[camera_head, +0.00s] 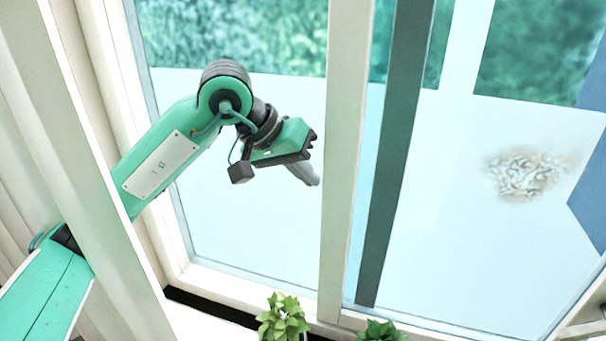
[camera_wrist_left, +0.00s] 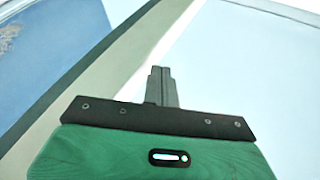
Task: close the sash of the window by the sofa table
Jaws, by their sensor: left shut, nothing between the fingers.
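The window's pale upright stile (camera_head: 343,150) stands right of centre in the head view, with a dark grey-green upright bar (camera_head: 397,140) just to its right. I cannot tell which of these belongs to the sliding sash. My left gripper (camera_head: 314,181) is shut and empty, left of the stile and apart from it in the picture. In the left wrist view, the closed fingertips (camera_wrist_left: 161,70) point ahead, with the beige stile (camera_wrist_left: 135,60) just to their left. Whether there is glass in the left bay cannot be told. My right gripper is not in view.
A pale post (camera_head: 85,150) crosses in front of my left arm. Two small green plants, one left (camera_head: 283,318) and one right (camera_head: 380,332), stand at the window's foot. A brown-white patch (camera_head: 525,173) shows beyond the right bay.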

